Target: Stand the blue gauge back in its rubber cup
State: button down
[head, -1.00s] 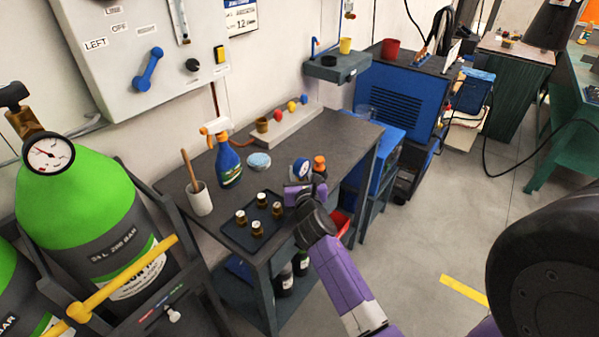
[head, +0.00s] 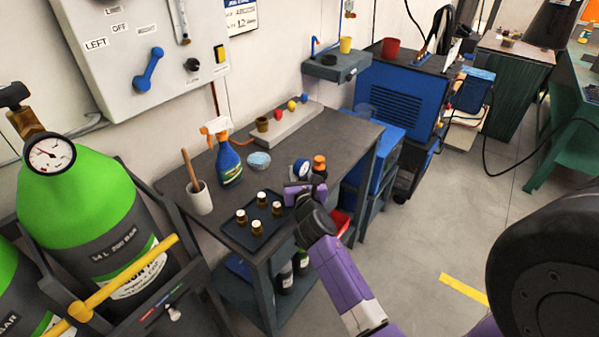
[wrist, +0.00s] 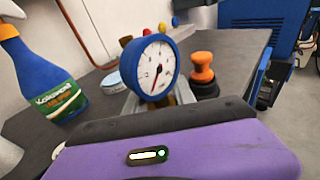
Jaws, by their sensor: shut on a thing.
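My gripper (head: 300,187) is shut on the gauge's lower part; the fingers (wrist: 157,99) are mostly hidden behind my purple hand in the wrist view. I cannot tell whether the gauge touches the bench. A black, low, round cup (head: 329,60) sits on the grey wall shelf; I cannot tell for sure that it is the rubber cup.
An orange-knobbed black item (wrist: 203,74) stands close right of the gauge. A tray (head: 238,235) with several small bottles lies to its left. A spray bottle (head: 228,160), pale blue tub (head: 259,160) and brown cup (head: 262,124) stand behind.

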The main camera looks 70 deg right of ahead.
jog(key=shift+f+b, duration=0.3)
jog(key=shift+f, duration=0.05)
jog(key=c, duration=1.3)
grip_release()
jog(key=shift+s+a, duration=0.1)
jog(key=shift+a, duration=0.05)
jog(key=shift+p+v, duration=0.75)
jog(key=shift+v, duration=4.65)
